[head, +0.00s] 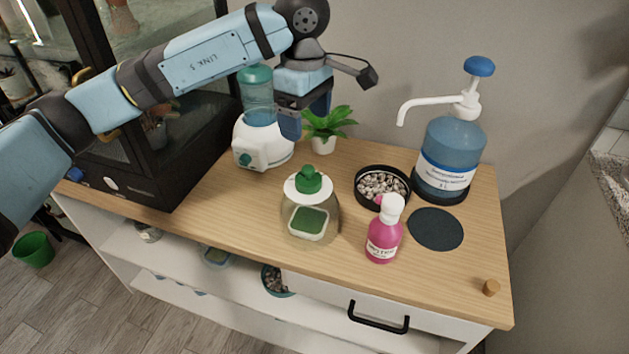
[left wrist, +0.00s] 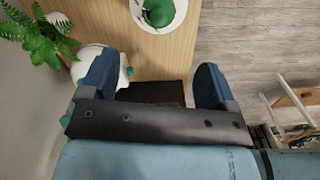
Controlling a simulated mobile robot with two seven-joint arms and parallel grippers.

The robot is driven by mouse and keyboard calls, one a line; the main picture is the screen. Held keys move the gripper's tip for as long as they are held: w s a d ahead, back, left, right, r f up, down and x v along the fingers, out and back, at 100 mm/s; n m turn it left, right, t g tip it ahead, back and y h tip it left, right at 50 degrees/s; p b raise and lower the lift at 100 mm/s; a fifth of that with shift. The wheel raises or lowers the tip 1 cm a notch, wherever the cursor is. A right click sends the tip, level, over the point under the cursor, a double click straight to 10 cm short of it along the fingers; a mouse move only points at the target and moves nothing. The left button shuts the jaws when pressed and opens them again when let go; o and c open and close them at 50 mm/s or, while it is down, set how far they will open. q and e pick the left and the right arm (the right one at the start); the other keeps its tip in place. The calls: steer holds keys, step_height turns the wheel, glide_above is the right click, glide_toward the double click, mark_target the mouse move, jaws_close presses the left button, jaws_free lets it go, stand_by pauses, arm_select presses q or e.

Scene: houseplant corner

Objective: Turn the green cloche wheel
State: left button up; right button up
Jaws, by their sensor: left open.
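The green cloche wheel (head: 308,180) sits on the white top of a clear glass cloche (head: 291,219) on the wooden counter. In the left wrist view the green wheel (left wrist: 158,12) is at the top edge, partly cut off, on its round white lid. My left gripper (head: 304,116) is open and empty, above the counter, behind the cloche and apart from it. In the left wrist view its two blue fingers (left wrist: 155,78) are spread wide with nothing between them. My right gripper is in neither view.
A white appliance with a teal tank (head: 254,151) and a potted plant (head: 328,124) stand near my left gripper. A pink spray bottle (head: 383,238), a pebble dish (head: 368,200) and a blue pump bottle (head: 450,145) stand right of the cloche. A black-framed cabinet (head: 190,150) is at left.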

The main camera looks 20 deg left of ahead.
mark_target(306, 167)
arm_select(q)
step_height(306, 167, down, 14)
steer(key=shift+w+a+r+b, duration=0.1)
steer(key=shift+r+b, duration=0.1)
steer(key=shift+b, duration=0.55)
steer(key=shift+c, duration=0.2)
steer(key=c, duration=0.9)
